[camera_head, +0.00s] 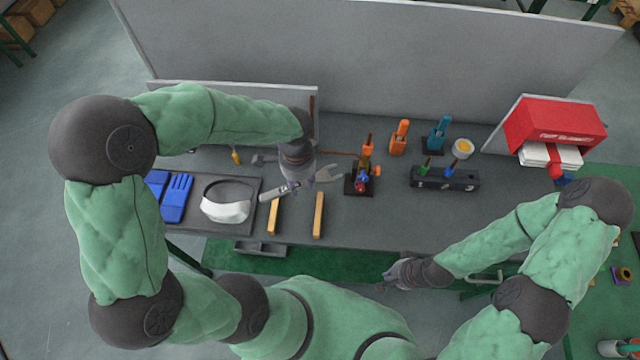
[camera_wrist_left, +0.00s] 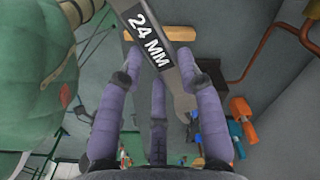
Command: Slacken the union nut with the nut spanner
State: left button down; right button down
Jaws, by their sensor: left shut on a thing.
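A grey nut spanner (camera_head: 328,174) marked 24 MM lies across my left gripper (camera_head: 292,184). Its open jaw points right, towards the fitting. In the left wrist view the spanner (camera_wrist_left: 150,38) passes between the fingers of my left gripper (camera_wrist_left: 158,68), which is shut on it above the bench. A small fitting (camera_head: 362,180) with orange, red and blue parts stands on a dark base right of the spanner jaw, apart from it. The union nut itself is too small to make out. My right gripper (camera_head: 392,276) hangs at the bench's front edge; its finger state is unclear.
Two wooden bars (camera_head: 318,215) lie in front of my left gripper. A grey tray (camera_head: 246,190) holds blue gloves (camera_head: 176,198) and a white-rimmed visor (camera_head: 226,210). A dark rack (camera_head: 445,180) and red box (camera_head: 554,124) are right.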

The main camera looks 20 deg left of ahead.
aim_at(325, 173)
pick_arm(q)
jog(key=shift+w+a, duration=0.15)
jog(key=shift+a, duration=0.25)
pick_arm(e)
jog(key=shift+w+r, duration=0.2)
jog(key=shift+w, duration=0.1)
pick_arm(q)
jog(key=shift+a+r, duration=0.1)
jog(key=shift+w+d, duration=2.65)
pick_arm(e)
jog(key=shift+f, duration=0.1)
pick_arm(q)
jog(key=shift+w+d, duration=0.2)
jog(key=shift+w, duration=0.05)
jog(key=shift+w+d, duration=0.9)
jog(key=shift+w, duration=0.05)
jog(key=shift+d+n, duration=0.1)
jog(key=shift+n, duration=0.2)
pick_arm(e)
jog(key=shift+f, duration=0.1)
